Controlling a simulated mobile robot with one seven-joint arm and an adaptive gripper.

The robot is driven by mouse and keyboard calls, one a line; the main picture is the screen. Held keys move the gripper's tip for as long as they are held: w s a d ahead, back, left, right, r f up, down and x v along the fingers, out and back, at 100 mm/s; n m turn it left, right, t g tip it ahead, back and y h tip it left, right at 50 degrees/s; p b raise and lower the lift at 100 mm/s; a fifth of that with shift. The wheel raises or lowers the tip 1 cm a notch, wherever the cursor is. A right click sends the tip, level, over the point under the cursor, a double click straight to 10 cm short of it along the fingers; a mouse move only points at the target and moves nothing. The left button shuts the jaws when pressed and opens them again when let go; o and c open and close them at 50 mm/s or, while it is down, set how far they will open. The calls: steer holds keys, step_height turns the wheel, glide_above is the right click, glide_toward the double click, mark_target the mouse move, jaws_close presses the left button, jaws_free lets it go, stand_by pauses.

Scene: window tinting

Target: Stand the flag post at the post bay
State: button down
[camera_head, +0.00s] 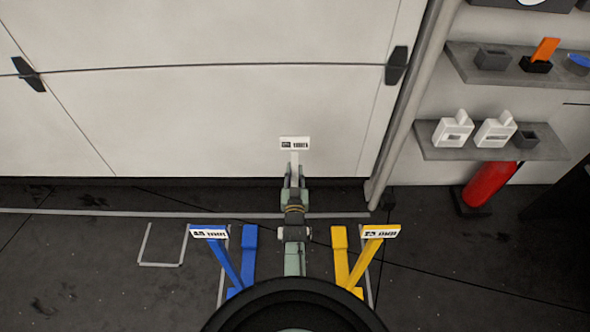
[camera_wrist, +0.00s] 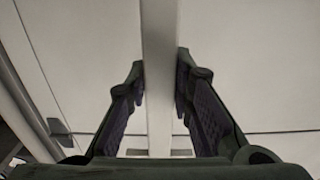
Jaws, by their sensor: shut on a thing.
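A white post (camera_head: 294,158) with a small white label plate (camera_head: 295,143) on top stands out in front of the pale panelled door. I take it to be the flag post. My gripper (camera_head: 294,178) is shut on it; in the wrist view the post (camera_wrist: 159,40) runs between the two fingers (camera_wrist: 161,75). The post's lower end is hidden by my gripper and arm. A U-shaped grey tape outline (camera_head: 160,264) lies on the dark floor at the left and is empty. I cannot tell whether it is the post bay.
A blue labelled stand (camera_head: 222,258) is left of my arm and a yellow one (camera_head: 364,258) right of it, both close. Right wall shelves (camera_head: 490,153) hold white and grey holders. A red cylinder (camera_head: 489,184) stands below. Floor at the far left is clear.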

steer(key=shift+r, duration=0.25)
steer(key=shift+f, duration=0.2)
steer(key=c, duration=1.4)
jaws_free()
steer(key=shift+r, duration=0.15)
steer(key=s+p, duration=0.3)
steer(key=s, duration=0.9)
steer(key=shift+p, duration=0.3)
